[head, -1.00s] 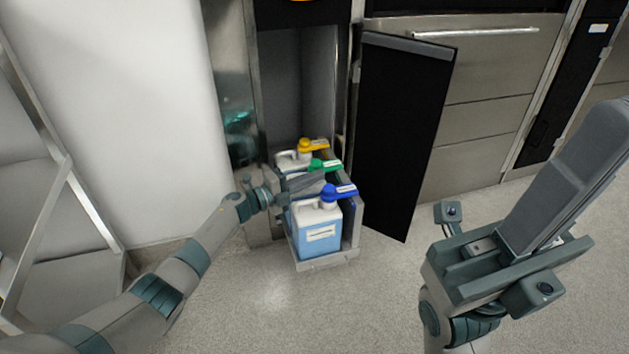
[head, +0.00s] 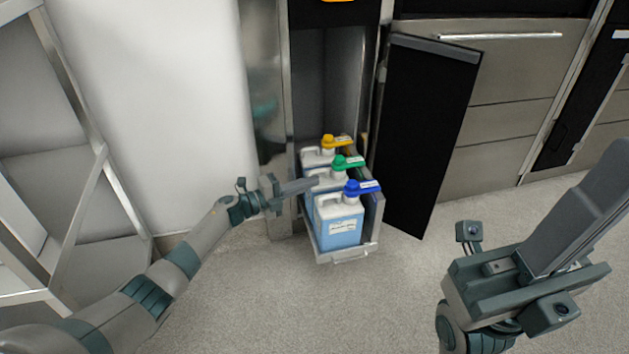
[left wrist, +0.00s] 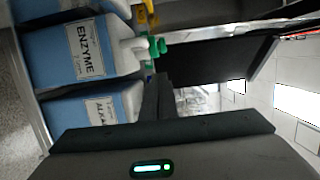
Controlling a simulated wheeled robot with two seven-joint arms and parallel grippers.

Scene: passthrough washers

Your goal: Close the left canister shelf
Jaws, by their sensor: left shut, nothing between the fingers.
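The left canister shelf (head: 345,257) is pulled out low from a tall narrow cabinet bay. It holds three blue-and-white canisters in a row: a blue-capped one (head: 338,226) in front, a green-capped one (head: 327,182) in the middle and a yellow-capped one (head: 315,157) at the back. My left gripper (head: 314,183) is shut and empty at the left side of the canisters, its tip overlapping the middle one; contact cannot be told. In the left wrist view its fingers (left wrist: 157,97) are together beside labelled canisters. My right gripper (head: 618,165) is raised at the right, its tips near the picture edge.
A black door (head: 425,135) stands open to the right of the shelf. Steel drawers (head: 510,80) lie behind it. A white wall (head: 165,110) and a metal rack (head: 85,190) are at the left. The floor (head: 290,310) in front of the shelf is clear.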

